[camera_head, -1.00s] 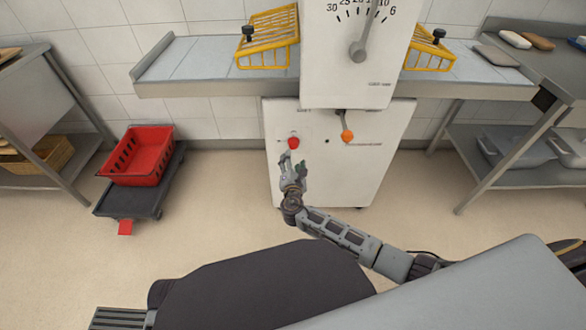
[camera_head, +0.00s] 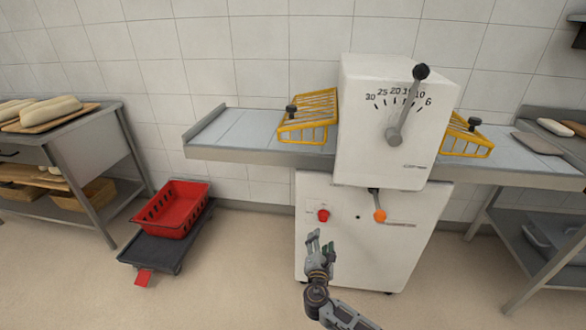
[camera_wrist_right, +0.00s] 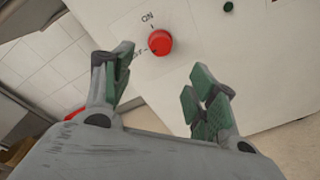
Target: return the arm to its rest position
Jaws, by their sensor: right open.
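My right gripper (camera_head: 318,243) stands in front of the white machine's lower cabinet (camera_head: 400,240), below its red knob (camera_head: 323,215). In the right wrist view my right gripper (camera_wrist_right: 160,95) has its two green-padded fingers spread wide with nothing between them. The red knob (camera_wrist_right: 160,42) shows beyond the fingertips, beside an "ON" mark, apart from both fingers. My right forearm comes in from the bottom of the head view. My left gripper is in neither view.
The machine's dial head (camera_head: 390,120) has a black-knobbed lever, with an orange-tipped lever (camera_head: 379,215) below. A side table (camera_head: 240,130) and yellow guards (camera_head: 305,118) flank it. A red crate (camera_head: 172,210) sits on a dark dolly (camera_head: 165,250). Bread (camera_head: 50,110) lies on a left table.

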